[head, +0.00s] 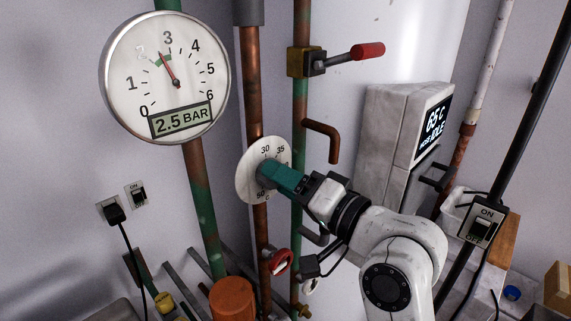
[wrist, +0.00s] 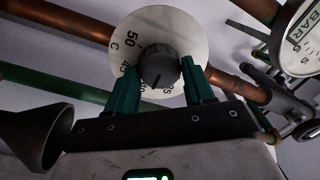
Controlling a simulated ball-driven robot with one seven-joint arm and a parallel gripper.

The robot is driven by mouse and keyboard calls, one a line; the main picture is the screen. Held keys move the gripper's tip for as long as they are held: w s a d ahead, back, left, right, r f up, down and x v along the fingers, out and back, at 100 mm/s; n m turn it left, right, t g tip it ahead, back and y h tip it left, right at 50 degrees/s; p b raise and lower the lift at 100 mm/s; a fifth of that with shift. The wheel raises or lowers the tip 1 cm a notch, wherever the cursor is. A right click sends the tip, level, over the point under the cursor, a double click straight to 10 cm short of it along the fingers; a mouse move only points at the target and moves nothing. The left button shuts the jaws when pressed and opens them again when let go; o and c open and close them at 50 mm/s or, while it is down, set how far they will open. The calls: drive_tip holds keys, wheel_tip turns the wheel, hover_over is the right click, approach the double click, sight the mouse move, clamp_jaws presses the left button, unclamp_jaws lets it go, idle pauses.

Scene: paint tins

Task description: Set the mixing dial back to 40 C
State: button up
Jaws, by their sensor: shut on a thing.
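The mixing dial is a round white plate (head: 246,184) on the copper pipe, with 30 and 35 readable at its top in the head view. In the wrist view the plate (wrist: 187,28) shows 50 and C at its left, with smaller numbers partly hidden lower down. In the head view the fingers hide the knob.
A pressure gauge (head: 165,75) reading 2.5 BAR hangs at upper left. A red-handled lever (head: 367,50) and a bent copper stub (head: 325,137) stick out near the arm. A grey box (head: 388,135) shows 65 C and IDLE.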

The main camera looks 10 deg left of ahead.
drive_tip(key=shift+m+p, duration=0.85)
drive_tip(key=shift+m, duration=0.15)
drive_tip(key=o, duration=1)
drive_tip(key=shift+o, duration=0.2)
drive_tip(key=b+v, duration=0.3)
drive_tip(key=v, duration=0.7)
drive_tip(key=shift+s+d, duration=0.25)
drive_tip(key=shift+d, duration=0.05)
drive_tip(key=shift+f, duration=0.2)
